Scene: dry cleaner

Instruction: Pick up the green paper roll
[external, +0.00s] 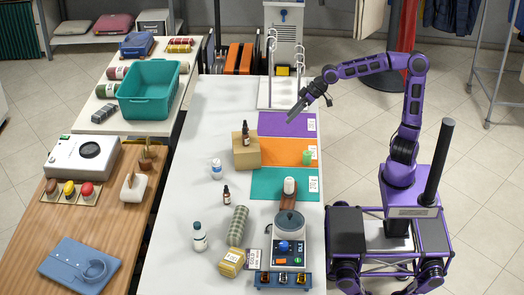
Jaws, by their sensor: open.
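A grey-green patterned roll (237,226) lies on the near part of the white table (200,110), pointing away from the camera. It looks like the paper roll, though its colour is muted. My gripper (292,118) is at the far part of the table, above and near the purple mat (284,125), well away from this roll. Its jaws are open, and I see nothing between them. The gap between the fingertips is too small to make out clearly.
Near the roll stand a white bottle (199,237), a small brown bottle (226,195), a yellow box (232,262) and a scale-like device (289,250). A cardboard box (246,155) bears a dark bottle (245,133). The table's far left is clear.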

